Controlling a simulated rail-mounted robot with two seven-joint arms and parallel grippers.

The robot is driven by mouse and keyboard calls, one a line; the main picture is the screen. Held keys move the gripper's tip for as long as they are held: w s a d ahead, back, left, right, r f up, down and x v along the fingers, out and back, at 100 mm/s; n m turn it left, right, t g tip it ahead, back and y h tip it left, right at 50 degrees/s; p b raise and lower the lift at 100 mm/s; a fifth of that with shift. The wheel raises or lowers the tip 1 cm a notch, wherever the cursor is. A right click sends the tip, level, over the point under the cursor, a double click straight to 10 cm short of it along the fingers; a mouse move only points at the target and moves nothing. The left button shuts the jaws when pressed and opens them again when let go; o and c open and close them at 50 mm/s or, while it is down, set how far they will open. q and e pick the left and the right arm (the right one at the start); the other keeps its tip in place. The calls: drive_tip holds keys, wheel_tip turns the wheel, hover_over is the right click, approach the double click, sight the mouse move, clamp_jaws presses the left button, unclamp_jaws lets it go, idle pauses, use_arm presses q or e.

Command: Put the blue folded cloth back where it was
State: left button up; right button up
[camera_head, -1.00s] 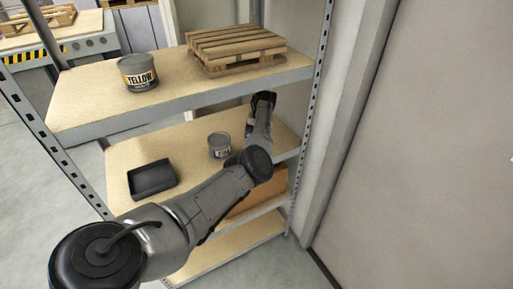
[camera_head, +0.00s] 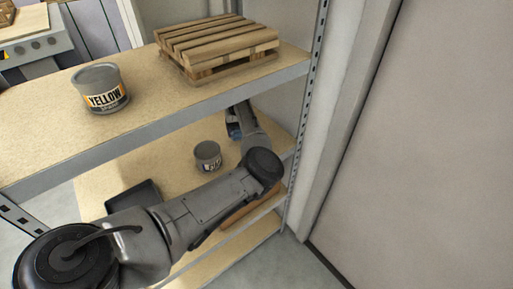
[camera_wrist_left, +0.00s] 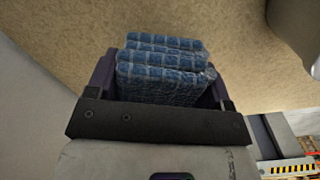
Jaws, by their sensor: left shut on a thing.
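The blue folded cloth (camera_wrist_left: 162,72) has a checked pattern and lies in several folds between the fingers of my left gripper (camera_wrist_left: 160,88) in the left wrist view. The gripper is shut on it. In the head view my left arm reaches under the upper shelf, and my left gripper (camera_head: 235,128) shows only in part, with a bit of blue at it. It is over the back right of the middle shelf (camera_head: 178,168). I cannot tell whether the cloth touches the board. My right gripper is in neither view.
A grey tin (camera_head: 207,157) stands on the middle shelf left of my gripper. A black tray (camera_head: 133,198) lies further left, partly behind my arm. The upper shelf above holds a YELLOW tin (camera_head: 101,90) and a wooden pallet (camera_head: 215,48). A perforated post (camera_head: 312,110) bounds the right.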

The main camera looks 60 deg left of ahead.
use_arm(q)
drive_tip(key=d, duration=0.2)
drive_tip(key=w+d, duration=0.1)
drive_tip(key=d, duration=0.2)
drive_tip(key=w+d, duration=0.1)
drive_tip(key=d, duration=0.2)
drive_tip(key=shift+w+d+b, duration=0.2)
drive_tip(key=shift+b, duration=0.15)
drive_tip(key=shift+f+b, duration=0.6)
drive_tip(key=shift+f, duration=1.1)
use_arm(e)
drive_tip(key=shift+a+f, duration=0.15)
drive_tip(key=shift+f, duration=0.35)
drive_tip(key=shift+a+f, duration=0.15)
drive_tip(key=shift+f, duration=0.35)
use_arm(q)
drive_tip(key=o, duration=0.8)
drive_tip(key=shift+o, duration=0.2)
wheel_tip(320, 180, up, 8)
drive_tip(key=p, duration=0.2)
drive_tip(key=shift+f, duration=0.2)
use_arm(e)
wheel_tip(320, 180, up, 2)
